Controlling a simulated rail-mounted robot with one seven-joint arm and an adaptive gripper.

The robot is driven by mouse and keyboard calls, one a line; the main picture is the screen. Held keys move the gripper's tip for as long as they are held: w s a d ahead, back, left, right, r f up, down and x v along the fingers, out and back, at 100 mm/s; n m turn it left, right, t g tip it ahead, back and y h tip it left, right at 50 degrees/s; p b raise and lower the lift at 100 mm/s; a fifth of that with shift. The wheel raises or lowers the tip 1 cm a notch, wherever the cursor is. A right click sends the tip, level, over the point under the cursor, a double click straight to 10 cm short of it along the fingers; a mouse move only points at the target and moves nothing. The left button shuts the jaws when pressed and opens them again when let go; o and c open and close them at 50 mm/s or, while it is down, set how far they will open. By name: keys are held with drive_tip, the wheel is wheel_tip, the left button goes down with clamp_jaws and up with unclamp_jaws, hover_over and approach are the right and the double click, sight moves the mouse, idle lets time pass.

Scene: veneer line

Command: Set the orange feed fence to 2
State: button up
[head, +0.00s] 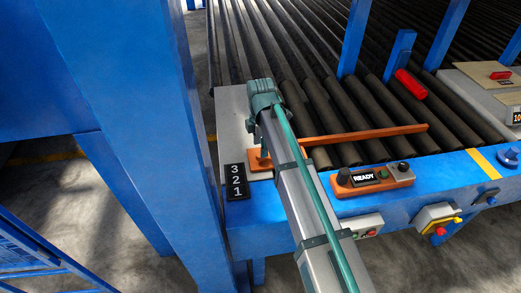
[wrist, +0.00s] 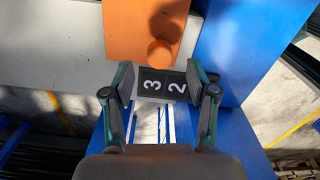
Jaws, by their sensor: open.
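The orange feed fence (head: 365,134) is a long bar lying across the dark rollers. At its left end is an orange base plate (head: 262,166), which shows in the wrist view (wrist: 128,28) with a round orange knob (wrist: 160,52). The black number plate (head: 236,182) reads 3, 2, 1 from back to front. The base and knob stand nearest the 3. In the wrist view, my gripper (wrist: 160,78) is open, its fingers left and right of the number plate (wrist: 165,84) with the knob just beyond. I cannot tell whether they touch anything.
A big blue post (head: 130,100) stands close on the left. An orange panel with a READY display (head: 364,177) sits on the blue front rail, right of my arm. A red handle (head: 411,84) and grey box (head: 490,85) are farther right.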

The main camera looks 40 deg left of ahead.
drive_tip(key=shift+f+p, duration=0.3)
drive_tip(key=shift+f, duration=1.45)
drive_tip(key=shift+c, duration=0.4)
clamp_jaws()
